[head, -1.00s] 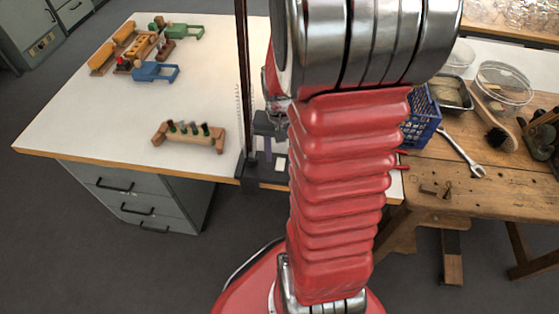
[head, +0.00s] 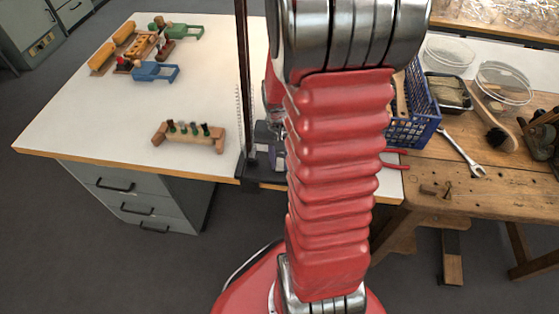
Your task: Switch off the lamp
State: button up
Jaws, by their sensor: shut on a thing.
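I cannot make out a lamp or its switch in the head view. A dark upright post (head: 243,75) stands at the front right of the white table, on a dark base with a grey-purple part. My red ribbed arm covers the space right of the post. Only a sliver of my gripper (head: 279,128) shows at the arm's left edge, as small metal parts close to the grey-purple part. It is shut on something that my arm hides. I cannot tell whether it touches the post's fittings.
The white table (head: 90,130) holds a wooden rack (head: 189,136) with dark pegs and several coloured wooden fixtures at the back left. On the right, a wooden bench (head: 475,200) holds a blue crate (head: 425,120), a wrench (head: 462,153), a brush (head: 494,122) and clear dishes.

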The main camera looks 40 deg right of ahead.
grip_shut()
jog(key=shift+d, duration=0.1)
jog(key=shift+w+d+g+y, duration=0.1)
jog(key=shift+d+g+y, duration=0.05)
jog(key=shift+g+y, duration=0.4)
jog(key=shift+w+d+g+y, duration=0.1)
jog(key=shift+d+g+y, duration=0.05)
jog(key=shift+g+y, duration=0.35)
jog(key=o, duration=0.6)
grip_release()
jog(key=shift+r, duration=0.1)
jog(key=shift+o, duration=0.2)
